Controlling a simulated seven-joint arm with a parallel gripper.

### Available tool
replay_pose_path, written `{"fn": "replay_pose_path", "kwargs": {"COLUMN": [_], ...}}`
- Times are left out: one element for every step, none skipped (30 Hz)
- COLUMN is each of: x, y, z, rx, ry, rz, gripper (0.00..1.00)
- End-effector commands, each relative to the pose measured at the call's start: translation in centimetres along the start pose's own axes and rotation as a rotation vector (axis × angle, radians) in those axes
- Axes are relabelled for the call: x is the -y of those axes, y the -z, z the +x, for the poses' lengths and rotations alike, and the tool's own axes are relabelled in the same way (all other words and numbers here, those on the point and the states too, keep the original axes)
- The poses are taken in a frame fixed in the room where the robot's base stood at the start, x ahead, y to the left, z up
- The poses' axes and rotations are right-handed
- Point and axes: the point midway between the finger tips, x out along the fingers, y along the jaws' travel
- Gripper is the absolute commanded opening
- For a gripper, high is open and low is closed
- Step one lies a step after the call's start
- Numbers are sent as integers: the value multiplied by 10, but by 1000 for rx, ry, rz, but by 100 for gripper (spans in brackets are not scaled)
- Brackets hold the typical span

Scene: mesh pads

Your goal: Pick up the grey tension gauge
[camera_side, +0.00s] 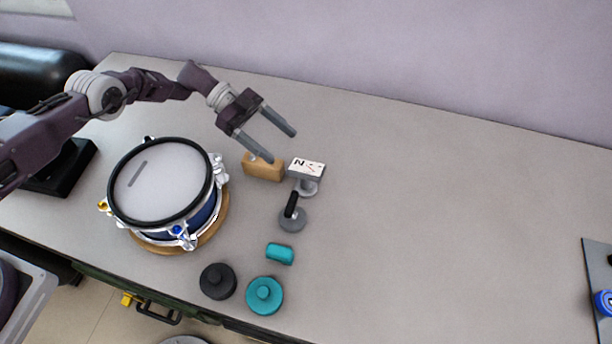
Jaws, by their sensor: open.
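The grey tension gauge (307,168) looks to be the small grey piece with a white face, marked with an N and a red mark, on a round grey foot. It stands on the table right of the drum. My gripper (282,147) is open, with nothing between its two long grey fingers. In the picture its fingertips are just above and left of the gauge, apart from it. I cannot tell the exact height of the fingers over the table.
A tan block (263,167) is close on the gauge's left. A grey disc with a black handle (292,217) is just in front. A blue drum (163,184) stands left.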

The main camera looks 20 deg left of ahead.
Motion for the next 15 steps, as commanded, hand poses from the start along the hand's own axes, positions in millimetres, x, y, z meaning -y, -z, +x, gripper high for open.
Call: {"fn": "replay_pose_path", "kwargs": {"x": [-4,-6,-7,-8,-8,-8,-8,-8,-8,-9,-9,-9,-9,-9,-8], "y": [-12,-15,-18,-19,-20,-20,-20,-20,-19,-19,-19,-18,-18,-18,-18], "z": [9,12,16,20,23,28,31,34,40,47,54,63,68,74,80], "rx": [-24,-35,-45,-49,-50,-51,-51,-50,-49,-50,-49,-48,-47,-48,-47], "ry": [0,0,1,1,1,0,1,1,0,-1,-2,-1,-1,-1,0], "rz": [28,45,60,66,70,73,72,72,71,71,71,71,70,70,71], "gripper": [74,74,74,74,74,74,74,74,74,74,74,74,74,74,74]}}
